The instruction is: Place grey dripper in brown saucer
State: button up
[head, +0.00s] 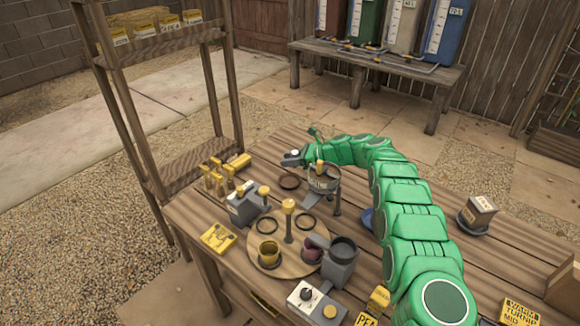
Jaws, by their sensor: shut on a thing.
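The brown saucer (290,181) is a small dark round dish lying on the wooden table, left of a grey pot-like thing on a stand. My gripper (302,158) is at the end of the green arm, which reaches in from the right, and it is above and behind the saucer in the picture. It is shut on a small grey thing with a pale top, which seems to be the grey dripper (291,158). The dripper appears apart from the saucer. The fingertips are small and partly hidden, so their exact hold is unclear.
The grey pot-like thing (322,180) on its stand is close to my arm. A round wooden board (268,258) holds a yellow cup and dark rings. A grey box (243,205) and yellow pieces stand left. A wooden shelf (160,43) rises at the table's left edge.

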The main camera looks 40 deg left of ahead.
jog(key=shift+f, duration=1.45)
jog(key=shift+f, duration=0.45)
jog(key=o, duration=1)
jog(key=shift+r, duration=0.1)
jog(key=shift+r, duration=0.45)
jog(key=v, duration=1.2)
